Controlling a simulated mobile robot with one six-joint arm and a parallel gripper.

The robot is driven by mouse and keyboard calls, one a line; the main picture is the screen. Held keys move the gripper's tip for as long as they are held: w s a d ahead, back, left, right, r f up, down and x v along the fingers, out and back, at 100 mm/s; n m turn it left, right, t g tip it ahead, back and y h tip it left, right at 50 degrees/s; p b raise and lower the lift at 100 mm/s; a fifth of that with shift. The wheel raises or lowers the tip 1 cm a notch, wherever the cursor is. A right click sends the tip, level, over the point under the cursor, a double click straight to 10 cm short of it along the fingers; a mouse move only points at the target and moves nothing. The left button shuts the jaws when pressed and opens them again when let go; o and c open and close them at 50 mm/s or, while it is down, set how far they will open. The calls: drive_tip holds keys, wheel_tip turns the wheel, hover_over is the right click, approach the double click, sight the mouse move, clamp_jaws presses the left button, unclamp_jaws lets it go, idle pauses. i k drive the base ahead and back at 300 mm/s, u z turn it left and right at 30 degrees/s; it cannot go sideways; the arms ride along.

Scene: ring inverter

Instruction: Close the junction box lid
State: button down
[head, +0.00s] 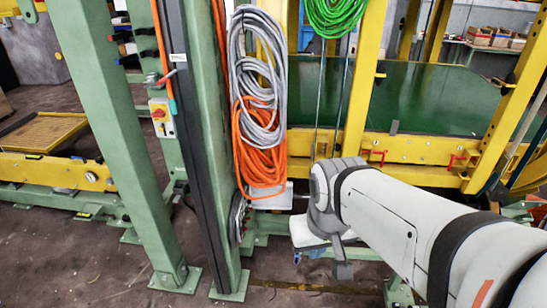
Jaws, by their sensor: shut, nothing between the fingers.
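A light grey box-like shape (273,197) shows low behind the hanging orange cable, left of my arm's wrist. It may be the junction box, but I cannot make out its lid or whether that is open. My gripper (343,270) hangs below the wrist at the lower middle of the head view, small and dark grey. It is shut and empty. It is lower than the grey shape and to its right, apart from it in the picture. My wrist and arm hide what lies behind them.
Grey cable coils (257,80) and orange cable coils (258,150) hang beside a green post (200,130). A yellow switch box (161,118) with a red knob is at left. Yellow framing (420,148) and a dark green panel (440,95) stand behind my arm. Bare floor shows at lower left.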

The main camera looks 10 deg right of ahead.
sight(283, 201)
drive_tip(key=u, duration=0.05)
drive_tip(key=i, duration=1.5)
drive_tip(key=z, duration=0.1)
